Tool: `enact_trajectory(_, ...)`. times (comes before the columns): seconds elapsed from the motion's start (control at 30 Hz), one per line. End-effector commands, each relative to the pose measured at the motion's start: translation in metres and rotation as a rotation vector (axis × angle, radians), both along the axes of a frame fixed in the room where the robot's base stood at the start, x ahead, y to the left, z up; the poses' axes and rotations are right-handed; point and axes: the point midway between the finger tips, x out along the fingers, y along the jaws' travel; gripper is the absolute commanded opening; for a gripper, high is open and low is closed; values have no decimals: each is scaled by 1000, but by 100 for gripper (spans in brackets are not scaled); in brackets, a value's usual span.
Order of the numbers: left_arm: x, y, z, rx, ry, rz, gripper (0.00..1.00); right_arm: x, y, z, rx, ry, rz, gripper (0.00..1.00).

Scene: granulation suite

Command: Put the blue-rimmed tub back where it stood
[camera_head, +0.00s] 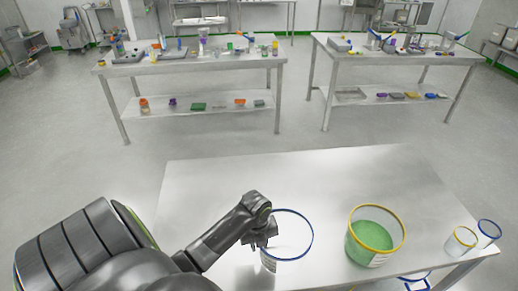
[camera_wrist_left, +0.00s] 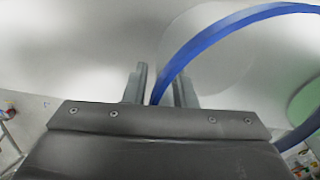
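The large blue-rimmed tub (camera_head: 299,254) is upright at the front of the near table (camera_head: 200,195) in the head view; it looks whitish and see-through. My left gripper (camera_head: 268,238) is at the left side of its rim. In the left wrist view, the blue rim (camera_wrist_left: 215,34) runs down between the two fingers of my left gripper (camera_wrist_left: 160,88). A gap shows between the rim and the right finger, so the fingers look open around it. The fingertips' lower contact is hidden. My right gripper is not in view.
A yellow-rimmed tub with green contents (camera_head: 374,236) stands right of the blue-rimmed tub. A small yellow-rimmed cup (camera_head: 459,243) and a small blue-rimmed cup (camera_head: 489,231) stand at the table's right edge. The back of the near table is clear.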

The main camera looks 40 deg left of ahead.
Motion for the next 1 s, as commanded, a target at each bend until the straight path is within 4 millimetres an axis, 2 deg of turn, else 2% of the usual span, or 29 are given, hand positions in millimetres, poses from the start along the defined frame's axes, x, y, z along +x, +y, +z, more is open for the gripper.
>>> enact_trajectory(0.17, 0, 0, 8, 0, -2, -1, 24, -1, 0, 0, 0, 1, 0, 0)
enact_trajectory(0.27, 0, 1, 21, 2, -5, -2, 24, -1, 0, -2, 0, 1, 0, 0)
enact_trajectory(0.67, -3, 3, 101, 3, -4, -3, 24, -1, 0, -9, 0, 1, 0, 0)
enact_trajectory(0.7, -4, 3, 110, 2, -2, -1, 24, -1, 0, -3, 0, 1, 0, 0)
enact_trajectory(0.83, -4, 3, 121, 0, -1, -1, 24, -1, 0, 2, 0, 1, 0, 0)
enact_trajectory(1.0, -5, 3, 123, 0, 0, 0, 24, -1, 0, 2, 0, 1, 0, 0)
